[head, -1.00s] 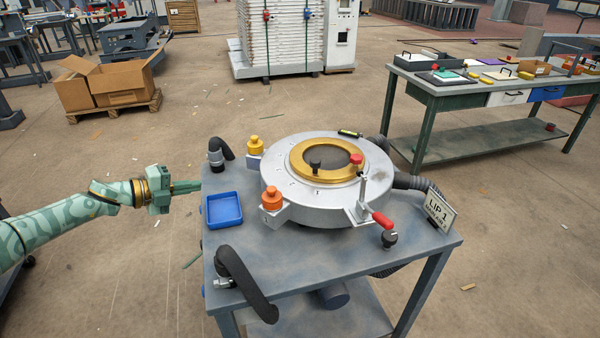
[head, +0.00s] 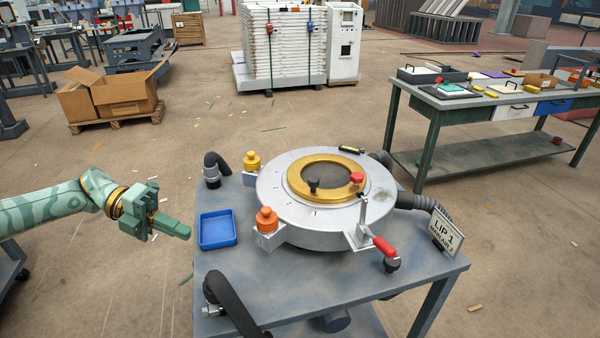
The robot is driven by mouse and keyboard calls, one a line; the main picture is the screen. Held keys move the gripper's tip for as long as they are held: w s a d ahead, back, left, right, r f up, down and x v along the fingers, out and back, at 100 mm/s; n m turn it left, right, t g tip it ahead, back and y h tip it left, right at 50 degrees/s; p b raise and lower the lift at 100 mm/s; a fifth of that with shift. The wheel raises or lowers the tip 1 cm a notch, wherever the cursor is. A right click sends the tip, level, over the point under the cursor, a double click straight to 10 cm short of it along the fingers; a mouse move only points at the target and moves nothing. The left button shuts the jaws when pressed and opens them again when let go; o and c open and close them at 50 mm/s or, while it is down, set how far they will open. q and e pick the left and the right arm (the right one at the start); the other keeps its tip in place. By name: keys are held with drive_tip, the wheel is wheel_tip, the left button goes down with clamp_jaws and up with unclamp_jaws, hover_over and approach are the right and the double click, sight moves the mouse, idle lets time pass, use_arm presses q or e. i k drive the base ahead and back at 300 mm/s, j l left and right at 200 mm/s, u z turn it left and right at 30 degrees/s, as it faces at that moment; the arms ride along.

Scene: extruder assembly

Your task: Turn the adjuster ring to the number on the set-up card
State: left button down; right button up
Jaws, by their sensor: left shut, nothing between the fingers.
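The brass adjuster ring (head: 297,180) sits on top of the round silver die body (head: 276,208), on the grey work table. A black knob (head: 313,184) and a red knob (head: 356,177) stand on the ring's near and right sides. The set-up card (head: 446,231) stands at the table's right edge; it reads "LIP 1", and its smaller lower line is hard to read. A red-handled clamp (head: 383,246) is at the body's front right. My left gripper (head: 186,232) is shut and empty, left of the table and apart from the ring. My right gripper is not in view.
A blue tray (head: 217,243) lies on the table's left side. Orange (head: 266,219) and yellow (head: 252,161) knobs stand beside the body. Black hoses (head: 229,303) rise at the table's left edge. A green-legged bench (head: 470,104) stands behind right.

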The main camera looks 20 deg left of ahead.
sight(322, 178)
drive_tip(key=i, duration=0.85)
